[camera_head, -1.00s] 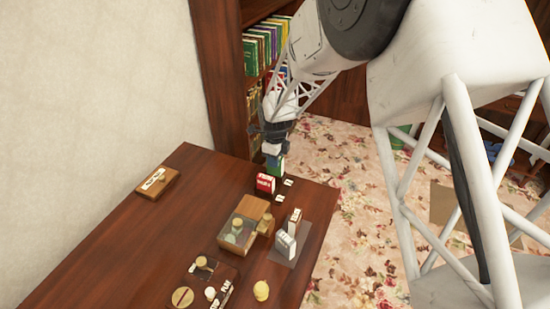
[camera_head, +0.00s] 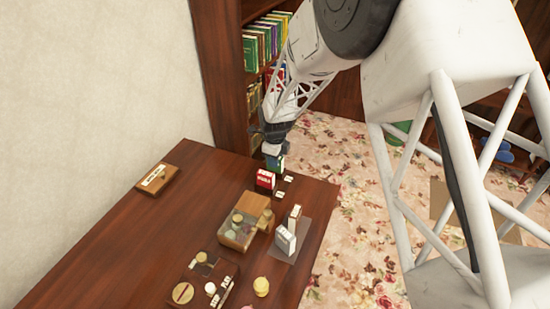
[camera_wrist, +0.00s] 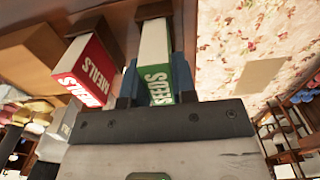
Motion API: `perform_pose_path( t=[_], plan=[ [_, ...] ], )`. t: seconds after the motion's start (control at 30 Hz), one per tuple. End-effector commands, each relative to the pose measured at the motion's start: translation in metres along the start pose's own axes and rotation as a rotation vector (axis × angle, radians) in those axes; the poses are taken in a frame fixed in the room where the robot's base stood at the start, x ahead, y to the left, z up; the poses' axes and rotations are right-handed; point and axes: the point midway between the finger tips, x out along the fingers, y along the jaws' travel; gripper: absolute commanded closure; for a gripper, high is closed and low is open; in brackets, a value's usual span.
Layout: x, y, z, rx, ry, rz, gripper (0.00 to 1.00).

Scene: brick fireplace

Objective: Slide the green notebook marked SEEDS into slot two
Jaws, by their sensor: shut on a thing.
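My gripper (camera_wrist: 155,90) is shut on the green notebook (camera_wrist: 159,84), whose spine reads SEEDS and whose page block is white. The notebook's far end meets a dark brown wooden piece (camera_wrist: 153,10); I cannot tell how deep it sits there. In the head view my gripper (camera_head: 273,158) is at the far right corner of the table, mostly covering the notebook (camera_head: 275,165). The red notebook marked MEALS (camera_wrist: 92,72) stands just left of it against another brown piece (camera_wrist: 100,22); it also shows in the head view (camera_head: 265,179). Slot numbers are not readable.
Small white labels (camera_head: 288,179) lie beside the red notebook. A wooden box (camera_head: 235,232) and a grey mat (camera_head: 302,250) with pale upright blocks are nearer. A tray (camera_head: 197,272) holds small round things.

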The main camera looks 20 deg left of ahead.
Motion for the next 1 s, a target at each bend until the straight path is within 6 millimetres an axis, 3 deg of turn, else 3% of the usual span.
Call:
perform_pose_path(
  t=[0.37, 0.4, 0.57, 1.0],
  plan=[
    [0.0063, -0.0001, 0.0, 0.0, 0.0, 0.0, 0.99],
    [0.0059, -0.0001, 0.0001, 0.0, 0.0, -0.001, 0.69],
    [0.0059, -0.0001, 0.0001, 0.0, 0.0, -0.001, 0.45],
    [0.0005, -0.0002, 0.0002, 0.0, -0.001, -0.001, 0.45]
  ],
)
